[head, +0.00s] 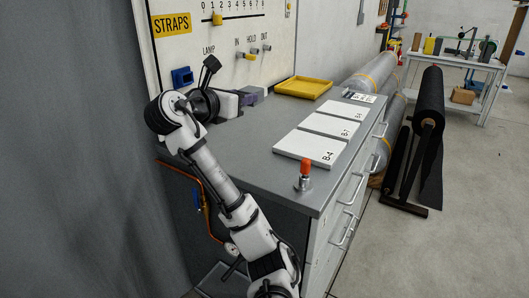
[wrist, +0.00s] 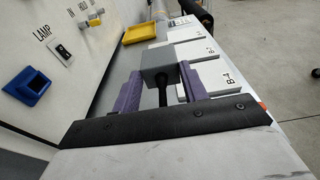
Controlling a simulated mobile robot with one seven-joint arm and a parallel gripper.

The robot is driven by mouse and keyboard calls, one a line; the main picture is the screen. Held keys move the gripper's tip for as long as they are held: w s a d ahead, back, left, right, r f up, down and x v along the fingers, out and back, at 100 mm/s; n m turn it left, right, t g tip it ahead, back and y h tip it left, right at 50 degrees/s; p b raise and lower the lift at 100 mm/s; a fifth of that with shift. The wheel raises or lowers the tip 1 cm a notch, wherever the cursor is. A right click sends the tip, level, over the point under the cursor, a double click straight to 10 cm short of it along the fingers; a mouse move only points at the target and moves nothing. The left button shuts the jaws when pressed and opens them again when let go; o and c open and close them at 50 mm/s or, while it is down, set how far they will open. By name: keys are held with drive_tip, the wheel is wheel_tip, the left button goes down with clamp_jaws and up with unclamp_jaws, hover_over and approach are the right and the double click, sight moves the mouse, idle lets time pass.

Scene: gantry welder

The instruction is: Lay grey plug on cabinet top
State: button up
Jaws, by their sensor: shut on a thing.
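The grey plug (wrist: 158,64) is a grey block with a black stem, seen in the wrist view between the two purple fingers of my gripper (wrist: 157,88). My gripper is shut on it. In the head view my gripper (head: 252,96) is over the back left part of the cabinet top (head: 228,150), close to the wall panel. The plug is mostly hidden by the gripper there. I cannot tell whether the plug touches the cabinet top.
White cards (head: 309,148) lie along the right of the cabinet top. A yellow tray (head: 303,87) is at the back, and an orange-topped object (head: 305,174) stands near the front corner. A blue socket (head: 182,77) is on the wall panel. The grey surface left of the cards is clear.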

sight(242, 172)
wheel_tip(242, 172, down, 18)
drive_tip(key=shift+f+p, duration=0.1)
drive_tip(key=shift+p, duration=0.35)
drive_tip(key=shift+f, duration=0.1)
drive_tip(key=o, duration=1)
drive_tip(key=shift+o, duration=0.2)
drive_tip(key=shift+s+a, duration=0.1)
drive_tip(key=shift+s, duration=0.05)
drive_tip(key=b+v, duration=0.2)
drive_tip(key=v, duration=0.9)
drive_tip(key=shift+s+a+r, duration=0.2)
drive_tip(key=shift+s+r, duration=0.05)
drive_tip(key=shift+s, duration=0.05)
